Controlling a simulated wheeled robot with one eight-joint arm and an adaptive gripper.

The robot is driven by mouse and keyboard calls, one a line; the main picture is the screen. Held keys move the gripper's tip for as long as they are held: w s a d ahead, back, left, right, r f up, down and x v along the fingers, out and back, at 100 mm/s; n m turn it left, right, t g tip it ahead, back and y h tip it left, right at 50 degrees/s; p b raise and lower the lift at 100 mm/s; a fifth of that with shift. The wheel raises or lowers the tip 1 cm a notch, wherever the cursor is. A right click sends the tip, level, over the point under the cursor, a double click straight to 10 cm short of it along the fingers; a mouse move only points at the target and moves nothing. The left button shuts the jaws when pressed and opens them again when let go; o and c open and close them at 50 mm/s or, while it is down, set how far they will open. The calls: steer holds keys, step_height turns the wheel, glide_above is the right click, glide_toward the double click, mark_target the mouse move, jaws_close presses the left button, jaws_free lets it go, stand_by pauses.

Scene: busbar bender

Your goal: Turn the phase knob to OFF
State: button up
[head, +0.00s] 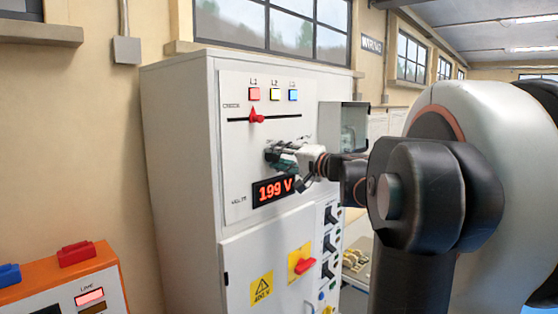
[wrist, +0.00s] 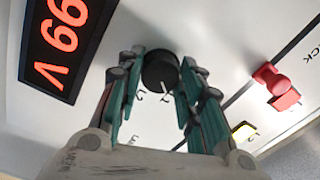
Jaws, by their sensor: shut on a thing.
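The phase knob (wrist: 160,72) is a round black knob on the white cabinet panel, with a pale pointer line on its face. In the wrist view my gripper (wrist: 163,64) has its green fingers on either side of it, shut on it. Small printed marks show near the knob, partly hidden by the fingers; I cannot read them surely. In the head view my gripper (head: 277,157) is at the panel, above the display (head: 273,190), which reads 199 V, and hides the knob.
A red slider (head: 256,115) sits on a black track below red, pale and blue lamps (head: 274,94). An orange box (head: 62,285) stands at lower left. An open grey box (head: 343,127) is right of the panel.

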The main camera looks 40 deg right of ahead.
steer(key=n, duration=0.3)
steer(key=shift+f+n+b, duration=0.15)
steer(key=shift+n+b, duration=0.15)
steer(key=shift+n, duration=1.8)
steer(key=o, duration=1.1)
steer(key=shift+c, duration=0.2)
steer(key=shift+r, duration=0.2)
